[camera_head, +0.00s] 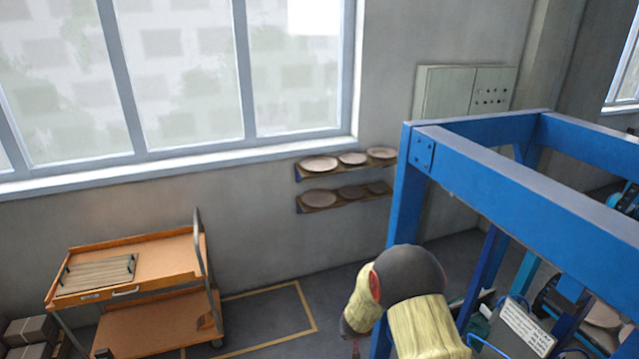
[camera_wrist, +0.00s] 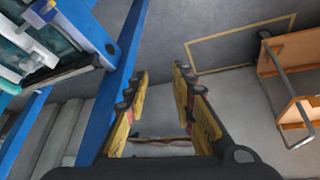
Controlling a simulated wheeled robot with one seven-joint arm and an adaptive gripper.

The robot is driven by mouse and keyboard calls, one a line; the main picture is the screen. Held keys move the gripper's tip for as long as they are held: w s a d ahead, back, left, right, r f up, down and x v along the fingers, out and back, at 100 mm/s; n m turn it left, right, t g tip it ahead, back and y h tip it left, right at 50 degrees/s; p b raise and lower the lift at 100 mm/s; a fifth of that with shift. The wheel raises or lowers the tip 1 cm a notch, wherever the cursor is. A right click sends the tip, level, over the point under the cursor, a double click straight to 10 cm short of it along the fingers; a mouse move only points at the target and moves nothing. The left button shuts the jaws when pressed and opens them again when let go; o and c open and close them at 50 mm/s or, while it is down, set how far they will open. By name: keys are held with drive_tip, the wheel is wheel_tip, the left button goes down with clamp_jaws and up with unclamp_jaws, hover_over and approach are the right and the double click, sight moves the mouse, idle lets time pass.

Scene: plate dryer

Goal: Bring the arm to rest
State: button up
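My gripper (camera_wrist: 160,92) shows in the wrist view with its two yellow-and-black fingers wide apart. Nothing is between them but floor and a wall shelf seen beyond. In the head view my arm, with a dark joint and yellow covering, rises at the bottom centre right, in front of the blue frame (camera_head: 540,205). The gripper's fingers cannot be made out in the head view. In the wrist view a blue post (camera_wrist: 118,85) runs close by on the left of the fingers.
An orange cart (camera_head: 160,258) with a slatted rack (camera_head: 97,274) stands at left; it also shows in the wrist view (camera_wrist: 300,52). Wall shelves with plates (camera_head: 345,199) hang under the window. Yellow-lined floor (camera_head: 260,312) between cart and frame is clear. A grey cabinet (camera_head: 445,92) is behind.

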drive_tip(key=s+a+r+g+y+b, duration=0.2)
drive_tip(key=s+a+r+b, duration=0.15)
drive_tip(key=s+r, duration=0.4)
drive_tip(key=s+a+r+g+y+b, duration=0.2)
drive_tip(key=s+r+b, duration=0.25)
drive_tip(key=s, duration=0.65)
drive_tip(key=s+d+r+t+h+b, duration=0.1)
drive_tip(key=s+d+r+b, duration=0.1)
drive_tip(key=s+d+b, duration=0.2)
drive_tip(key=s+d+r+t+h+b, duration=0.1)
drive_tip(key=s+d+b, duration=0.3)
drive_tip(key=s+b, duration=0.3)
drive_tip(key=s+d+r+t+h+b, duration=0.1)
drive_tip(key=s+d+b, duration=0.3)
drive_tip(key=s, duration=0.8)
drive_tip(key=shift+d+r+t+b, duration=0.2)
drive_tip(key=shift+r+t+b, duration=0.2)
drive_tip(key=shift+r+b, duration=0.6)
drive_tip(key=shift+d+f, duration=0.15)
